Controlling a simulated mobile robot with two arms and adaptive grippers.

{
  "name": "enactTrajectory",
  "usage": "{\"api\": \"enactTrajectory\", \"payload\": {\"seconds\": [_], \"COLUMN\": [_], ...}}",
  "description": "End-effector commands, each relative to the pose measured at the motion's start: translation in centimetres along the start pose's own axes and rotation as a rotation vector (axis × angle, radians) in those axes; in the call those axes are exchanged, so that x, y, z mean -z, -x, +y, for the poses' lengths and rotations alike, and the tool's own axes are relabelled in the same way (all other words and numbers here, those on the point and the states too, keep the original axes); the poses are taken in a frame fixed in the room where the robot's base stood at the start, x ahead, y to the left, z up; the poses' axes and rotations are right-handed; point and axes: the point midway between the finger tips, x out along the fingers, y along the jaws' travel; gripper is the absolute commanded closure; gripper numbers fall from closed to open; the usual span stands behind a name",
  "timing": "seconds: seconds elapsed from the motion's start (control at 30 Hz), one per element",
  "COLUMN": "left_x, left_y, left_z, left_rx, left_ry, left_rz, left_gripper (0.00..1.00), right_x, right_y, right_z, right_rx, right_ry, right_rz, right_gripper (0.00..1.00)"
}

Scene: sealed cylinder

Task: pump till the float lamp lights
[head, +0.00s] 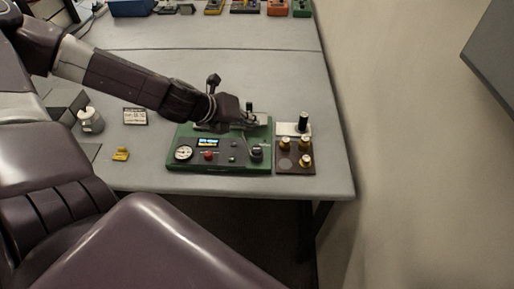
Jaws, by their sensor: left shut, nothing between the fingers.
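A green pump unit (220,163) stands near the table's front right edge. Its dark front panel has a white round gauge (184,153), a small lit blue display (208,142), a red button (208,156) and a black knob (256,153). My left gripper (250,117) is shut over the back right of the unit, and the arm hides part of it. A black upright piece (249,106) shows at the fingertips; I cannot tell whether they touch it. I cannot make out a lit float lamp. My right gripper is not in view.
A white jar (91,120), small sign (135,117) and yellow piece (121,154) lie left. Several coloured boxes stand at the back.

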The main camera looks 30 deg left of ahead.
Motion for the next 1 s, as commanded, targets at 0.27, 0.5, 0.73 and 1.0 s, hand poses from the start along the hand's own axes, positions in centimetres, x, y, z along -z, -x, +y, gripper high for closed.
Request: {"api": "enactTrajectory", "payload": {"seconds": [0.27, 0.5, 0.73, 1.0], "left_x": [0.0, 0.0, 0.5, 2.2], "left_y": [0.0, 0.0, -0.7, -3.0], "left_z": [-0.9, -0.8, -0.3, 1.5], "left_rx": [0.007, 0.007, 0.007, 0.007], "left_ry": [-0.061, -0.059, -0.057, -0.058], "left_rz": [0.021, 0.021, 0.021, 0.021], "left_gripper": [1.00, 1.00, 1.00, 1.00], "right_x": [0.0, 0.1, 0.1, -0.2], "right_y": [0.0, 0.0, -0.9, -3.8], "right_z": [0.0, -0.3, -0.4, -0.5], "right_rx": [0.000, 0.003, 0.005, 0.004], "right_ry": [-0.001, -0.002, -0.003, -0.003], "right_rz": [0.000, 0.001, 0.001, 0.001], "right_gripper": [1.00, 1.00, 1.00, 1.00]}}
